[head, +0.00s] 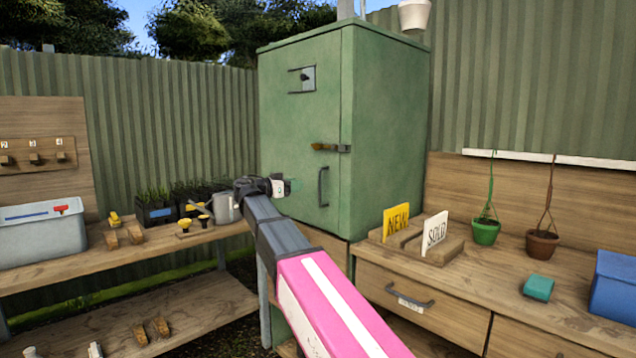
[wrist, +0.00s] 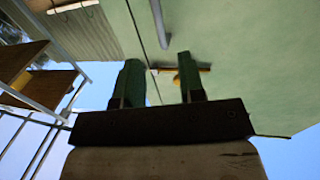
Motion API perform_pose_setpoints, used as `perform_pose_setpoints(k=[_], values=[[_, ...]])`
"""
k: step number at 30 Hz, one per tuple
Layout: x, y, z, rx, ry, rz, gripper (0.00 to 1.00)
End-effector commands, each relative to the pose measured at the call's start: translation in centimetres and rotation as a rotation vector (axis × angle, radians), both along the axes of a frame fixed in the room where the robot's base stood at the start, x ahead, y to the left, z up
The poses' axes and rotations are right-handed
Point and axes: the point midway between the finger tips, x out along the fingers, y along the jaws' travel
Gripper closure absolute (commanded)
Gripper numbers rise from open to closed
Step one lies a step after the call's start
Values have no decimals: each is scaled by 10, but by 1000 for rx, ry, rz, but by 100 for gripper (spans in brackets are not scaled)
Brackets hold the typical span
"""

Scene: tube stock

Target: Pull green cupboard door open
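The green cupboard (head: 388,130) stands at the back, and its door (head: 285,125) looks closed. The door has a grey vertical handle (head: 323,187) near its right edge, and a brass-coloured latch (head: 325,147) lies horizontally above it. My gripper (head: 294,185) is in front of the door, left of the handle and apart from it. In the wrist view, which is upside down, my gripper (wrist: 157,62) has its two green fingers apart with nothing held. The handle (wrist: 146,25) and the latch (wrist: 190,68) show beyond the fingers; the right finger partly overlaps the latch.
A wooden bench (head: 190,243) on the left holds a grey tub (head: 42,232), a metal watering can (head: 226,208) and seedling trays. A drawer counter (head: 440,335) on the right holds NEW (head: 396,220) and SOLD (head: 434,232) signs, hanging pots and a blue box (head: 613,287).

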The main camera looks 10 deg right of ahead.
Motion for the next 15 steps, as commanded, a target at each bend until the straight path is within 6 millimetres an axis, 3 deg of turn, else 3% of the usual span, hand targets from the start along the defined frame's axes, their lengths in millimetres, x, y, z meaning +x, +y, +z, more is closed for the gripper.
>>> perform_pose_setpoints(k=[15], values=[[32, -76, -1, 0, 4, -1, 64]])
